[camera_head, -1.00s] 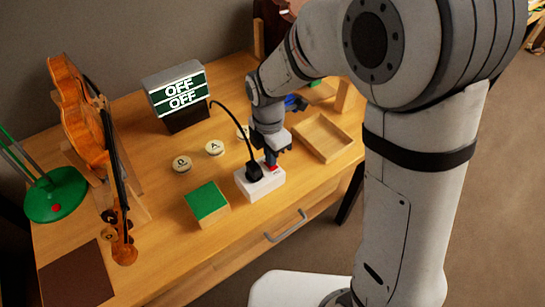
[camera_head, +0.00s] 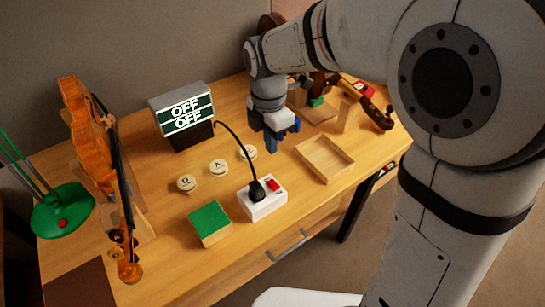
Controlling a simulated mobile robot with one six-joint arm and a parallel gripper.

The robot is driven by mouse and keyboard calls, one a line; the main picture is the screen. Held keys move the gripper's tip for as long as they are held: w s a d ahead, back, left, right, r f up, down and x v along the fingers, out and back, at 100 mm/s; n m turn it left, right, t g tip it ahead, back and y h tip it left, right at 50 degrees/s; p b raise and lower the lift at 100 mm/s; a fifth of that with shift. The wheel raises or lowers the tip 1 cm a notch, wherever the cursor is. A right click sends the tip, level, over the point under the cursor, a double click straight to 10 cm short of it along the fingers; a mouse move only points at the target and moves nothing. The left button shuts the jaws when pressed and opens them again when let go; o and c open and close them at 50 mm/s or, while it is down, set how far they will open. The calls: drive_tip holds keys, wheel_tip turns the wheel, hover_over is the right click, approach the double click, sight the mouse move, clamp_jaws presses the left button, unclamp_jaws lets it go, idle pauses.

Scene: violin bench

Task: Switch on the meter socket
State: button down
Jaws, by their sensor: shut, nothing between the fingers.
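The meter socket is a white box (camera_head: 265,206) near the front edge of the bench, with a black plug (camera_head: 256,190) in its left part. A red rocker switch (camera_head: 274,184) shows on its right part; I cannot tell its position. A black cord runs from the plug to the meter display (camera_head: 184,116), which reads "OFF" on both lines. My gripper (camera_head: 271,148) points down, shut and empty. It is above and behind the socket, apart from it.
A green-topped block (camera_head: 209,223) stands left of the socket. Several round lettered discs (camera_head: 219,167) lie behind. An empty wooden tray (camera_head: 325,158) is to the right. A violin (camera_head: 90,145) and a green lamp base (camera_head: 62,204) stand at the left.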

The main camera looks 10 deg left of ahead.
drive_tip(key=shift+r, duration=0.95)
drive_tip(key=s+d+m+t, duration=0.1)
drive_tip(key=s+d+m, duration=0.3)
drive_tip(key=d+m, duration=0.3)
drive_tip(key=s+d+m+t, duration=0.1)
drive_tip(key=s+d+m, duration=0.3)
drive_tip(key=d+m, duration=0.3)
drive_tip(key=s+d+r+m+t, duration=0.1)
drive_tip(key=s+d+m, duration=0.3)
drive_tip(key=d+m, duration=0.3)
drive_tip(key=shift+s+d+m, duration=0.15)
drive_tip(key=shift+d+m, duration=0.05)
drive_tip(key=shift+m, duration=2.5)
drive_tip(key=shift+s, duration=0.1)
